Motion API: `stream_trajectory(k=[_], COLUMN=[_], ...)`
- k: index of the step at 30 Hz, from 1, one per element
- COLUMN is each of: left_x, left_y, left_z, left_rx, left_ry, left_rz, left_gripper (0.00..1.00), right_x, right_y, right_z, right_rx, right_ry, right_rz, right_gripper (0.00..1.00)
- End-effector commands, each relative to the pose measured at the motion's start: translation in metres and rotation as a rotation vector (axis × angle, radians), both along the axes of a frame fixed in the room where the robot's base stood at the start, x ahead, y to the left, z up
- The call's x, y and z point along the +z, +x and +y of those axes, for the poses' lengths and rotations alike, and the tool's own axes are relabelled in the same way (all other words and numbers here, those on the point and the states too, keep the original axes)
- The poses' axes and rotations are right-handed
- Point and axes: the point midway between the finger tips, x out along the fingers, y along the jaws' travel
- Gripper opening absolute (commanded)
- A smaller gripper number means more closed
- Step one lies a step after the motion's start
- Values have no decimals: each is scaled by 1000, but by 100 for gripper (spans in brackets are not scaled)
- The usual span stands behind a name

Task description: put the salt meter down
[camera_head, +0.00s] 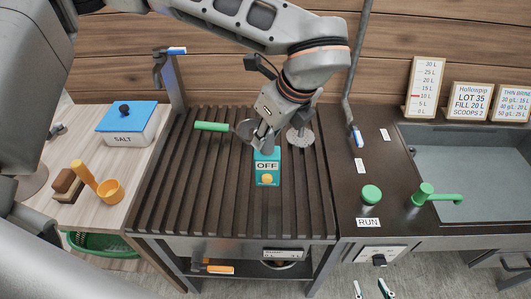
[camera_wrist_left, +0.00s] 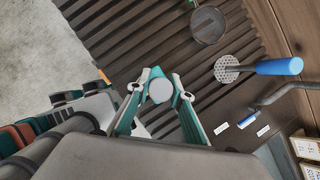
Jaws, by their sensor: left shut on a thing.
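The salt meter (camera_head: 267,163) is a teal block with an "OFF" label and a yellow button. It is upright over the dark slatted rack (camera_head: 215,200); I cannot tell whether its base touches the slats. My left gripper (camera_head: 265,147) is shut on its upper part from above. In the left wrist view the meter's pale round top (camera_wrist_left: 160,90) with a teal rim sits between the fingertips (camera_wrist_left: 161,84). My right gripper (camera_head: 371,289) shows only two fingertips at the bottom edge, spread apart with nothing between them.
A salt box (camera_head: 125,128) and an orange scoop (camera_head: 108,189) are left. A green RUN button (camera_head: 371,194), tap (camera_head: 425,194) and sink (camera_head: 480,155) are right. The front slats are clear.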

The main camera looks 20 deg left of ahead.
Motion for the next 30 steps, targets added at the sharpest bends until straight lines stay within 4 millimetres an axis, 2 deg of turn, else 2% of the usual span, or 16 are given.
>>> stream_trajectory(k=[3,11,18,29,30], left_x=[-16,-33,-64,-67,-67], left_y=[0,0,0,0,0], left_z=[0,0,0,0,0], left_rx=[-1,-2,-1,-1,0], left_ry=[0,0,0,-1,0], left_rz=[0,1,0,-2,-1], left_gripper=[0,0,0,0,31], right_x=[4,9,12,8,8], right_y=[2,4,4,4,4], right_z=[0,0,0,0,0], right_rx=[0,0,0,0,-1], right_ry=[1,2,2,2,2], right_rz=[-4,-11,-12,-10,-9], right_gripper=[40,40,40,40,40])
